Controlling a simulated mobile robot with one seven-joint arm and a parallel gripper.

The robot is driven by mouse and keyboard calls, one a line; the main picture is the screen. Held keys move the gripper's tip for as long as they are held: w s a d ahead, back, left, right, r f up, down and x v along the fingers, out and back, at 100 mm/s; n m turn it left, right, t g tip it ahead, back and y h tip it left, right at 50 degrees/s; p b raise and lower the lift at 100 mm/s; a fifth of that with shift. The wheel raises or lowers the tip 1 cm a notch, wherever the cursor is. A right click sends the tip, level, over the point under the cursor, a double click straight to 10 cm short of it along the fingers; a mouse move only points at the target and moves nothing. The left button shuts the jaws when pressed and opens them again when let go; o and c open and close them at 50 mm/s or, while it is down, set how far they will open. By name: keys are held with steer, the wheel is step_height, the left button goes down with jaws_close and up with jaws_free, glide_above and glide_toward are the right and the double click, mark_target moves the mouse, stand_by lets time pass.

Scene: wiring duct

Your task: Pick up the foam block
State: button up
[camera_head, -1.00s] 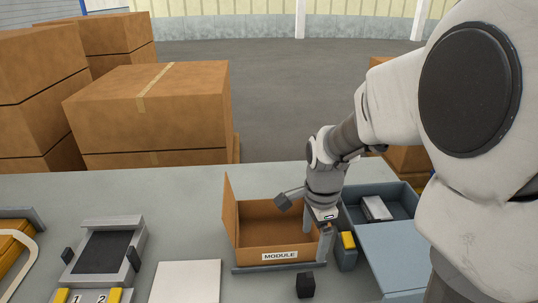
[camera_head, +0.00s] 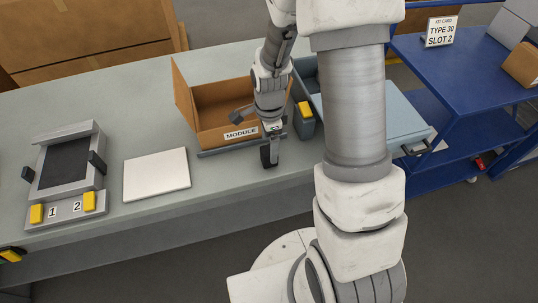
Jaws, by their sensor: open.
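A small black block (camera_head: 266,159), which looks like the foam block, sits on the grey bench in front of the cardboard bin labelled MODULE. My gripper (camera_head: 271,154) points down at the block, with a light finger showing along its right side. The jaws are open. The gripper hides part of the block, and I cannot tell whether the fingers touch it.
The open MODULE bin (camera_head: 215,112) stands just behind my gripper. A grey post with a yellow top (camera_head: 304,118) is close on the right. A white pad (camera_head: 156,175) and a fixture marked 1 and 2 (camera_head: 72,210) lie left. A blue cart (camera_head: 475,70) stands right.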

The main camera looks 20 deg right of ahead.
mark_target(269, 150)
steer(key=shift+f, duration=2.65)
steer(key=c, duration=1.4)
steer(key=shift+r, duration=0.1)
